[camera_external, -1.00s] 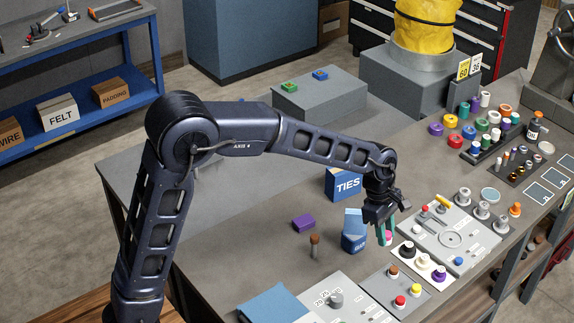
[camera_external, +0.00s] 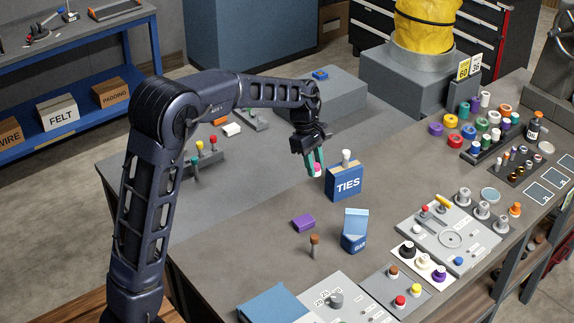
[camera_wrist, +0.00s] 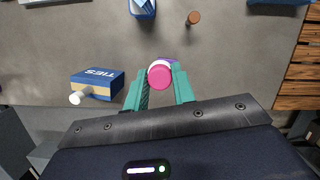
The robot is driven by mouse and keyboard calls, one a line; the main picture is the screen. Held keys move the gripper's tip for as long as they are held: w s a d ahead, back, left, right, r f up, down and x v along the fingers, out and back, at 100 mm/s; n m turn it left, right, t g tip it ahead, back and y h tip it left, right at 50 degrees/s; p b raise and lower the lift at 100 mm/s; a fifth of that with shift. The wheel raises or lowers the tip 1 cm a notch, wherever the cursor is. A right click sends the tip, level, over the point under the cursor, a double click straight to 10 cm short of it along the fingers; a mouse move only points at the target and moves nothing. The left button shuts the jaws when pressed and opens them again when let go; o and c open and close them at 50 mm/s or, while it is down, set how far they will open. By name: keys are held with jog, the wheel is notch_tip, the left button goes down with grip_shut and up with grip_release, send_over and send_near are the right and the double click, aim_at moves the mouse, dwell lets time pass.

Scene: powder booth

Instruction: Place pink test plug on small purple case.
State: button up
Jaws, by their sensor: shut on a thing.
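My gripper (camera_external: 315,167) is shut on the pink test plug (camera_external: 317,170), held in the air above the grey table, just left of the blue TIES box. In the wrist view the plug (camera_wrist: 160,75) shows a round pink face with a pale rim between my teal fingers (camera_wrist: 160,92). The small purple case (camera_external: 303,223) lies on the table below and slightly left of my gripper in the outside view. In the wrist view only a sliver of purple (camera_wrist: 172,62) shows behind the plug; the plug hides the rest.
The blue TIES box (camera_external: 344,184) has a white-topped peg by it. A blue open box (camera_external: 355,231) and a brown-topped peg (camera_external: 314,245) stand near the case. Panels with knobs (camera_external: 440,235) lie to the right. Bare table lies left of the case.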

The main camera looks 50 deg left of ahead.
aim_at(305, 221)
jog(key=a+f, duration=0.1)
jog(key=f, duration=0.5)
jog(key=a+f, duration=0.1)
jog(key=f, duration=0.6)
jog(key=s+a+f, duration=0.1)
jog(key=f, duration=0.5)
jog(key=shift+a+f, duration=0.25)
jog(key=shift+f, duration=0.15)
jog(key=shift+f, duration=0.1)
jog(key=o, duration=1)
jog(key=shift+w, duration=0.1)
jog(key=shift+c, duration=0.2)
